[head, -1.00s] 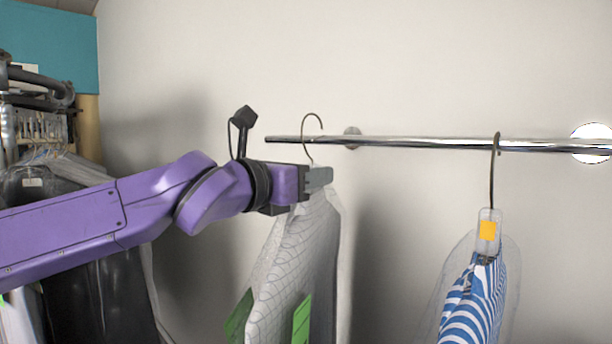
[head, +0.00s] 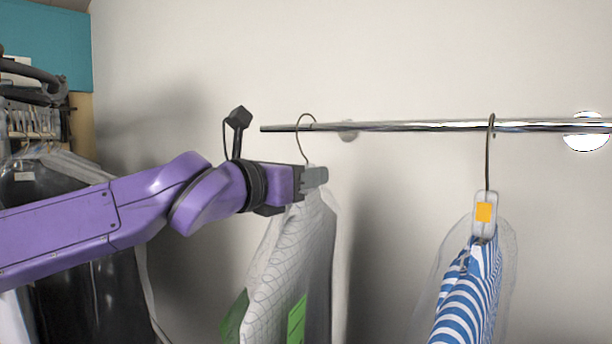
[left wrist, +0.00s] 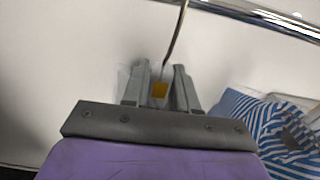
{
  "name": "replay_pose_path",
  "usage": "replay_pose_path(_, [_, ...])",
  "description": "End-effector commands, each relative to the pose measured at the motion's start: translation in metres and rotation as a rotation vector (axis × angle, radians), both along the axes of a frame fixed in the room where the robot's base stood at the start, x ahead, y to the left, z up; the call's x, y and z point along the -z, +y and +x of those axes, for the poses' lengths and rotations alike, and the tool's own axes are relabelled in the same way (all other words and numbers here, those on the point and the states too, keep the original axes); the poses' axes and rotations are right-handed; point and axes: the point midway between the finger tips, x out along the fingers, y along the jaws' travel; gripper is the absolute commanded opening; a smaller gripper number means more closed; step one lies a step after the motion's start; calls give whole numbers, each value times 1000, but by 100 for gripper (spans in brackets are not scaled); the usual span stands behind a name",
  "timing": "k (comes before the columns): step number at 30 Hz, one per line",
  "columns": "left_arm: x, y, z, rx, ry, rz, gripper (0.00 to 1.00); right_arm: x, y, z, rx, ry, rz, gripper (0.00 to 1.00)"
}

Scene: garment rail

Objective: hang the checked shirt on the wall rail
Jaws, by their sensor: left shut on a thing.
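The checked shirt (head: 281,260), pale with a grid pattern under a clear cover, hangs from a hanger below my left gripper (head: 318,176). My left gripper is shut on the hanger's neck, just under its thin metal hook (head: 299,134). In the left wrist view the fingers (left wrist: 160,88) hold the neck, with an orange tag between them. The wall rail (head: 400,127) is a chrome bar. The hook's top shows slightly above the rail near its left end and overlaps it in the picture; I cannot tell whether it rests on it. My right gripper is out of view.
A blue-and-white striped shirt (head: 470,295) in a clear cover hangs on the rail to the right. Bare rail lies between the two hooks. Dark covered garments (head: 95,300) hang at the left. A round wall mount (head: 586,131) holds the rail's right part.

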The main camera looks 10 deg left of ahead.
Motion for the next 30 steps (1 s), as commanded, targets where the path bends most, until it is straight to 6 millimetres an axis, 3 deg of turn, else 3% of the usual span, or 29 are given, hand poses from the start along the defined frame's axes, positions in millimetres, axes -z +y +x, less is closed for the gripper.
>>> replay_pose_path(13, [6,0,0,0,-2,-1,0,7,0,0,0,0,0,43])
replay_pose_path(14, [6,0,0,0,-2,-1,31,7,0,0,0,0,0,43])
replay_pose_path(16, [6,0,0,0,-2,-1,54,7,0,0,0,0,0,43])
replay_pose_path(17, [6,0,0,0,-2,-1,57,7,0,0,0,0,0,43])
replay_pose_path(26, [8,2,-2,0,1,-1,57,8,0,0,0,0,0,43])
replay_pose_path(30, [9,15,-20,1,-1,-4,57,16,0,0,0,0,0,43])
